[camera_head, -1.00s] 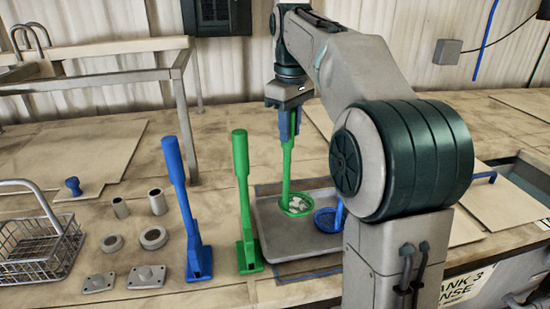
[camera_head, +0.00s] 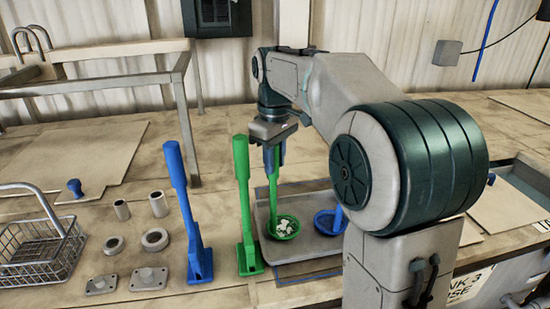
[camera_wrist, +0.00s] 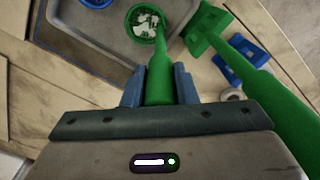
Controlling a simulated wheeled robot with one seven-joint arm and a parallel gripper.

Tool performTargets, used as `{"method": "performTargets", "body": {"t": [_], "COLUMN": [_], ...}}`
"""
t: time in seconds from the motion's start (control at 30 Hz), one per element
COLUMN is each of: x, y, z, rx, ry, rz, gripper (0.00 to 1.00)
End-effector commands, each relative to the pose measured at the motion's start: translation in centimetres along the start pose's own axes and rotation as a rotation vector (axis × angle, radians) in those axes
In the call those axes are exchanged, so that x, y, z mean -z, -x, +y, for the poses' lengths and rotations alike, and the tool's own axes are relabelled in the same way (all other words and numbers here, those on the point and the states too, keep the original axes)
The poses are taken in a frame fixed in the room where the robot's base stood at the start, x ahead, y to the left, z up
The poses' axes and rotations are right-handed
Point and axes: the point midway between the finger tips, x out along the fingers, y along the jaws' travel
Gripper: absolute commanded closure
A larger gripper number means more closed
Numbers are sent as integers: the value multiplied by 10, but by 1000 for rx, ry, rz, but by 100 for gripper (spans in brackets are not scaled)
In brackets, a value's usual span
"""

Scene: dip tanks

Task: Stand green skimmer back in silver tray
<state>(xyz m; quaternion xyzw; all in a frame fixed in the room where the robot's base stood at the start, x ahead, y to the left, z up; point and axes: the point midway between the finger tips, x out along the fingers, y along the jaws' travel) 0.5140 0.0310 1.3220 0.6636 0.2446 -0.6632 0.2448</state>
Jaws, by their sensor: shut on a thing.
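My gripper (camera_head: 274,155) is shut on the upright handle of the green skimmer (camera_head: 284,227). The skimmer's round basket holds several whitish pieces and is over the left part of the silver tray (camera_head: 330,245). I cannot tell whether the basket touches the tray floor. The wrist view also shows the skimmer (camera_wrist: 160,75) between the blue-grey fingers (camera_wrist: 158,88), with its basket near the tray's edge. A blue skimmer (camera_head: 325,220) stands in the tray to the right, partly hidden by my arm.
A green upright tool (camera_head: 242,200) stands close left of the tray, with a blue one (camera_head: 180,200) farther left. Loose metal parts (camera_head: 150,278) and a wire basket (camera_head: 38,245) lie left. A metal frame (camera_head: 110,82) stands behind. A tank (camera_head: 520,185) is at the right.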

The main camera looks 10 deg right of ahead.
Motion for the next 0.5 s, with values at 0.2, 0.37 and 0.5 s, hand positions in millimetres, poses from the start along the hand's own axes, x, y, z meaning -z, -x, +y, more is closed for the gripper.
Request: {"method": "performTargets", "body": {"t": [0.2, 0.37, 0.5], "x": [0, 0, 0], "y": [-3, -3, 0], "z": [0, 0, 0], "rx": [0, 0, 0], "ry": [0, 0, 0], "rz": [0, 0, 0], "gripper": [52, 52, 52]}}
